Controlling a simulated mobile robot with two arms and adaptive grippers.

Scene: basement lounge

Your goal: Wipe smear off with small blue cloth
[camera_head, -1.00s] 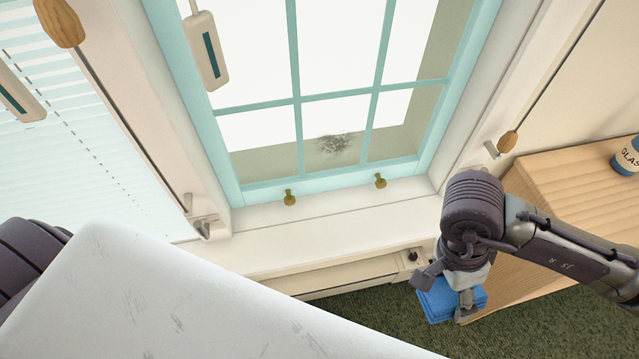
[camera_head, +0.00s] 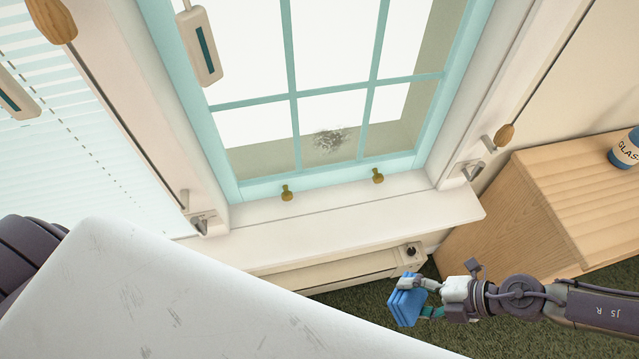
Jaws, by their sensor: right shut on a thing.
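A grey, speckled smear (camera_head: 331,139) marks the lower middle pane of the teal-framed window (camera_head: 290,75). My right gripper (camera_head: 410,298) is shut on the folded blue cloth (camera_head: 405,306). It holds the cloth in front of and below the window sill, over the green carpet, well apart from the smear. My left gripper is not in view; only a dark part of my arm shows at the left edge.
A white sill (camera_head: 350,226) runs under the window, with a long cream unit (camera_head: 330,272) below it. Two brass knobs sit on the lower frame. A wooden cabinet (camera_head: 540,205) with a labelled bottle (camera_head: 626,150) stands at right. Blind cords with wooden pulls hang beside the window.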

